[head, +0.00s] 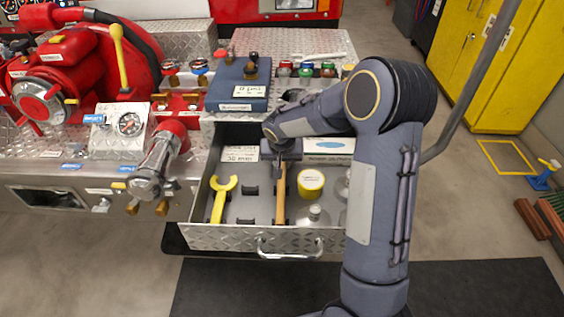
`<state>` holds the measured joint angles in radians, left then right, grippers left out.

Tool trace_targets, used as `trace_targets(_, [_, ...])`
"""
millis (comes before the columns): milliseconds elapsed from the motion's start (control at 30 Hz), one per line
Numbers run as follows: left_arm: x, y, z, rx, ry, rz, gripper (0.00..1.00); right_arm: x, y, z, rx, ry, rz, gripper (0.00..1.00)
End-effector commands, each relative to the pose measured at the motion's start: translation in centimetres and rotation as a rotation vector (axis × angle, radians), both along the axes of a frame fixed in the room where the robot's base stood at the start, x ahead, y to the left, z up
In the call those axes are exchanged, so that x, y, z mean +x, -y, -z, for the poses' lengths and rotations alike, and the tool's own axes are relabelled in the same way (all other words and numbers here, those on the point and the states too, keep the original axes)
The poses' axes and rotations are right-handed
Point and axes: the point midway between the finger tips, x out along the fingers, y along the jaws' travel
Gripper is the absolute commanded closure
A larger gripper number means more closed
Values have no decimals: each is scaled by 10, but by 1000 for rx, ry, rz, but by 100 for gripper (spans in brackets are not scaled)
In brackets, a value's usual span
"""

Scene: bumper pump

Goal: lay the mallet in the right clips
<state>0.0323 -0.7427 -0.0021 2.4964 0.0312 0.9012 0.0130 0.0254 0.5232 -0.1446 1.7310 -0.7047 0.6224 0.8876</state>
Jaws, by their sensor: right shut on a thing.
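The mallet's wooden handle (281,208) shows in the open drawer (236,237), pointing toward the drawer front. Its head is not clearly visible near my gripper. My right gripper (281,162) reaches down from above and is shut on the mallet at the far end of the visible handle. A pair of dark clips (250,190) stands on the drawer floor left of the mallet. The right clips are hidden or too small to make out around the handle. I cannot tell whether the handle rests in them or is just above. My left gripper is out of view.
A yellow wrench (221,199) lies at the drawer's left. A yellow tape roll (311,183) and a clear-looking container (315,216) stand close right of the mallet. A blue box (237,93) sits on the deck above. The red pump (70,70) is far left.

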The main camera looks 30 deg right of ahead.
Motion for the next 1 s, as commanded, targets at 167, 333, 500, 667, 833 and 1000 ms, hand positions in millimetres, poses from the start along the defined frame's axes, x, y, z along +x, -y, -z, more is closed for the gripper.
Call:
trace_targets(167, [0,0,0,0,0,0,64,1,0,-1,0,4,-1,100])
trace_targets(333, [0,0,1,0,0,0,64,0,-1,-1,0,4,-1,100])
trace_targets(500, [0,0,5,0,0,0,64,-3,-3,0,0,3,-2,100])
trace_targets(667, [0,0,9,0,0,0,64,-7,-5,-1,0,3,-2,100])
trace_targets(833, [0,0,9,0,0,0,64,-7,-5,-2,0,4,-1,100])
trace_targets(1000, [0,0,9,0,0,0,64,-7,-5,-2,0,4,-1,100])
